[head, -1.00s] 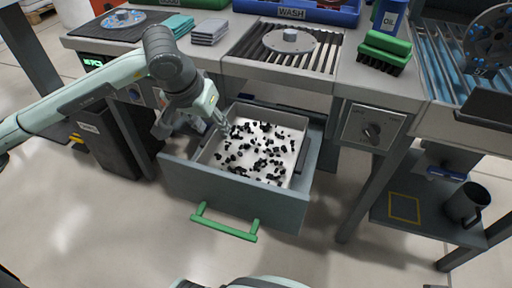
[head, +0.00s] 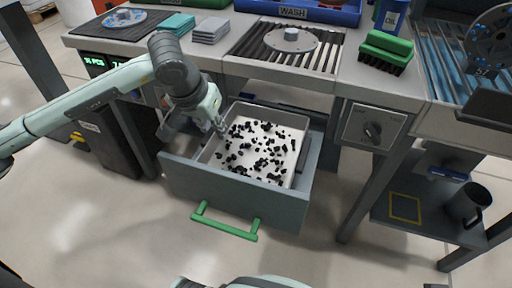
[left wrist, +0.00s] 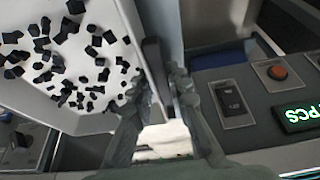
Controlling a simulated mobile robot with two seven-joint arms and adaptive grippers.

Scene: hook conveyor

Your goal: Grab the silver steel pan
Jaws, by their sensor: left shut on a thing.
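The silver steel pan (head: 287,179) is a shallow, light rectangular tray with many small black chips on its floor. It sits inside an open grey drawer (head: 205,194) under the workbench. My left gripper (head: 221,129) is at the pan's left rim in the head view. In the left wrist view my left gripper (left wrist: 165,100) has its fingers on either side of the pan's wall and is shut on it. The pan also shows in the left wrist view (left wrist: 95,122). My right gripper is not in view.
The drawer has a green handle (head: 224,222) in front. A dark mug (head: 466,203) stands on the lower right shelf. The floor in front is clear.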

